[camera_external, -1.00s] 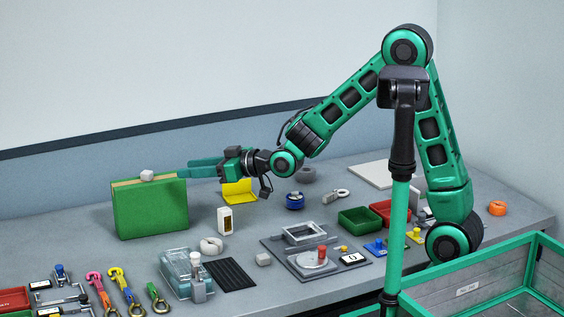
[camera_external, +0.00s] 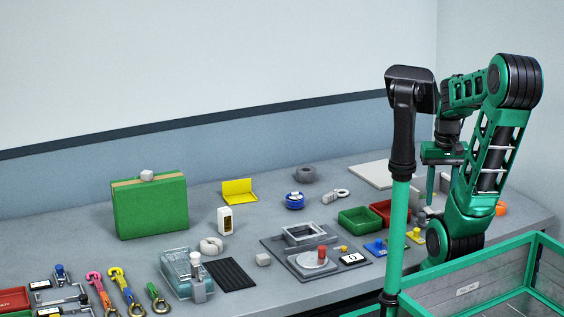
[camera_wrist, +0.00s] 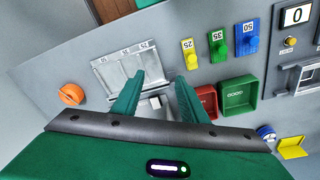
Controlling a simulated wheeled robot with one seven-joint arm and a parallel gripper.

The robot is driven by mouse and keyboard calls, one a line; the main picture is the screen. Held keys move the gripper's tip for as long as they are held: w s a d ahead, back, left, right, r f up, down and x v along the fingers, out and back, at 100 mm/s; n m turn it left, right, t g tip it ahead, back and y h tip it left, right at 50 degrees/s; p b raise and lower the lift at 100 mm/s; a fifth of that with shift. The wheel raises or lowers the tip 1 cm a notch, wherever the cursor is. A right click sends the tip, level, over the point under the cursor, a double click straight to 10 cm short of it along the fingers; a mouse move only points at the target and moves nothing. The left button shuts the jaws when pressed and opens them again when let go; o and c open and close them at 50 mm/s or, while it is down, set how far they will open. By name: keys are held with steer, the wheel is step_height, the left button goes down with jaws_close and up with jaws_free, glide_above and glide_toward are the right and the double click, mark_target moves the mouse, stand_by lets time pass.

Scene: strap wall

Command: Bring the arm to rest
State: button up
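My arm is folded up at the right of the outside view. My gripper (camera_external: 437,180) points down over the right end of the bench (camera_external: 330,250), partly hidden behind my own column and arm links. In the wrist view my gripper (camera_wrist: 160,80) has its two green fingers apart with nothing held between them. Below and between the fingers lie a grey metal tray-like piece with numbered marks (camera_wrist: 122,68) and a small whitish block (camera_wrist: 155,101), apart from the fingers as far as I can tell.
Red (camera_wrist: 207,99) and green bins (camera_wrist: 238,93), an orange ring (camera_wrist: 71,95) and coloured numbered tags (camera_wrist: 218,46) lie near my gripper. A green-edged crate (camera_external: 500,275) is in front.

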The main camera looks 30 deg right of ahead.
steer(key=shift+m+g+y, duration=0.4)
steer(key=shift+m, duration=0.2)
steer(key=s, duration=0.4)
steer(key=shift+s, duration=0.4)
